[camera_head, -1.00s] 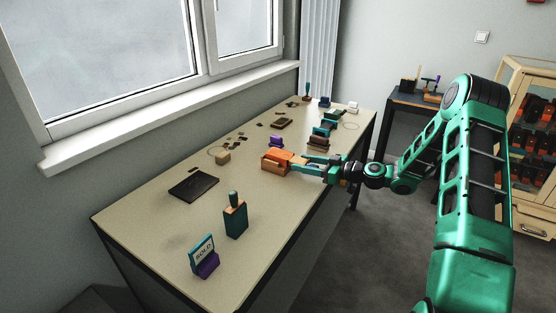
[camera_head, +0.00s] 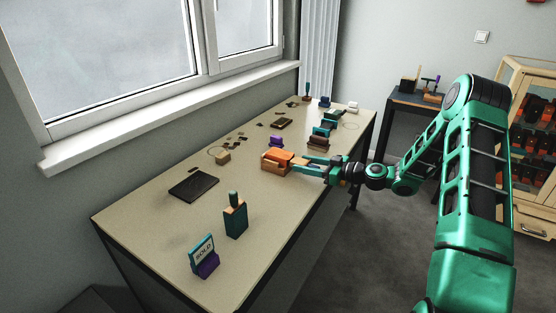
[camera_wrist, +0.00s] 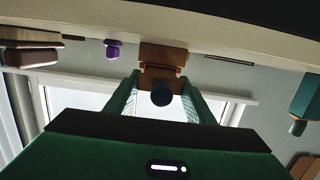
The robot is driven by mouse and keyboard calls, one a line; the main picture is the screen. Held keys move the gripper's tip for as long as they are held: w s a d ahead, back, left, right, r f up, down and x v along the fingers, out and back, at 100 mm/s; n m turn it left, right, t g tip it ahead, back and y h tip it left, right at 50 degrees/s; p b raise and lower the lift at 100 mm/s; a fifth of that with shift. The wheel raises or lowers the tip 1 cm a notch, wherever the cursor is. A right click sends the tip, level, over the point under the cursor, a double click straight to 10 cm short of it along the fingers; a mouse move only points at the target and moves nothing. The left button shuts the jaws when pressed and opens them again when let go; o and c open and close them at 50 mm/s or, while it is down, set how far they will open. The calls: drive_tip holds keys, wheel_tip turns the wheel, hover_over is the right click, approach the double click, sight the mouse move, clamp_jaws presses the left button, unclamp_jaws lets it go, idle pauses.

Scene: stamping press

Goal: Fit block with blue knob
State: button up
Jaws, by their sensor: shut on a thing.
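The block with the blue knob (camera_wrist: 162,97) shows in the wrist view between the two green fingers of my gripper (camera_wrist: 162,82), its dark blue knob facing the camera. My gripper is shut on it; the exact contact is hard to make out. Just beyond it is an orange-brown box (camera_wrist: 163,52), in line with the block. In the head view the orange box (camera_head: 275,166) is on the table, and my gripper (camera_head: 303,164) reaches it from the right. The block itself is hard to tell apart there. Whether it sits inside the box or only against it, I cannot tell.
On the table are a dark flat pad (camera_head: 194,186), a dark block with a teal handle (camera_head: 235,217), a SOLD sign (camera_head: 203,256) and a small wooden block (camera_head: 223,157). Several stamp pieces crowd the far end. The near middle of the table is mostly clear.

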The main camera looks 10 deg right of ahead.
sight(292, 160)
drive_tip(key=shift+r+x, duration=0.2)
drive_tip(key=shift+x, duration=1.15)
idle(0.6)
drive_tip(key=shift+f+v, duration=0.2)
drive_tip(key=shift+v, duration=1.1)
drive_tip(key=shift+r+x, duration=0.25)
drive_tip(key=shift+x, duration=1.15)
drive_tip(key=shift+r+x, duration=0.2)
drive_tip(key=shift+x, duration=1.2)
idle(0.6)
drive_tip(key=o, duration=1.1)
drive_tip(key=shift+a, duration=0.1)
drive_tip(key=v, duration=1)
drive_tip(key=shift+s+d, duration=0.2)
drive_tip(key=shift+d, duration=0.2)
